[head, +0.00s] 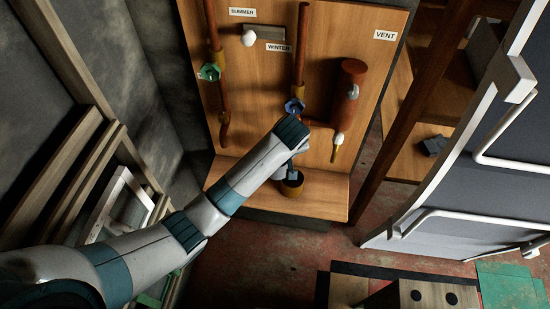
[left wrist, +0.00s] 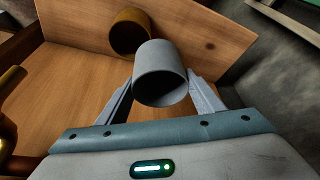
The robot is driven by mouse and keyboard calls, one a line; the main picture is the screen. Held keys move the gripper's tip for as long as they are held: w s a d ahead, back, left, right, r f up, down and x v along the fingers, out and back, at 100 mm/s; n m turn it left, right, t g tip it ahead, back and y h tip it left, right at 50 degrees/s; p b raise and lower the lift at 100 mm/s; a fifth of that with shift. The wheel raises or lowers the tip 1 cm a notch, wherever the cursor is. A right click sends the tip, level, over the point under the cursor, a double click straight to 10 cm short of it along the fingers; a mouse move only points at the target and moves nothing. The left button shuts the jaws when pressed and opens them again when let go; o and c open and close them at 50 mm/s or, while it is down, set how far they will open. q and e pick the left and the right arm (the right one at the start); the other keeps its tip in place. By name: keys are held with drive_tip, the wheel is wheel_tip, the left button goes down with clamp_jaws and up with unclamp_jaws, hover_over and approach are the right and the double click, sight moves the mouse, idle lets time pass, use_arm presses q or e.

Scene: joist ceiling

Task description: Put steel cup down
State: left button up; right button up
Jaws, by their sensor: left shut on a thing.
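My left gripper (left wrist: 160,92) is shut on the grey steel cup (left wrist: 160,68), with one finger on each side of it. The cup's open end faces the left wrist camera. A brown-gold cup (left wrist: 130,32) is just beyond it, by the wooden surfaces; I cannot tell if the two touch. In the head view my left gripper (head: 289,170) is low in front of the wooden panel, over its shelf (head: 327,194). The brown-gold cup (head: 291,188) shows there under the gripper. The steel cup is mostly hidden by my wrist in that view. My right gripper is not in view.
The upright wooden panel (head: 262,90) carries copper pipes, a green valve (head: 209,72), a blue valve (head: 294,106) and a rust-coloured cylinder (head: 348,92). The shelf right of the cup is clear. A grey panel with white rails (head: 470,170) stands at right.

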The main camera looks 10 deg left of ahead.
use_arm(q)
drive_tip(key=a, duration=0.4)
drive_tip(key=a+p, duration=0.1)
drive_tip(key=shift+w+a+f, duration=0.3)
drive_tip(key=shift+a+f, duration=0.1)
drive_tip(key=shift+f+p, duration=0.75)
drive_tip(key=shift+f, duration=2.15)
drive_tip(key=shift+f, duration=0.15)
wheel_tip(320, 180, down, 4)
drive_tip(key=shift+r+p, duration=0.25)
drive_tip(key=shift+p, duration=0.15)
drive_tip(key=shift+f, duration=0.2)
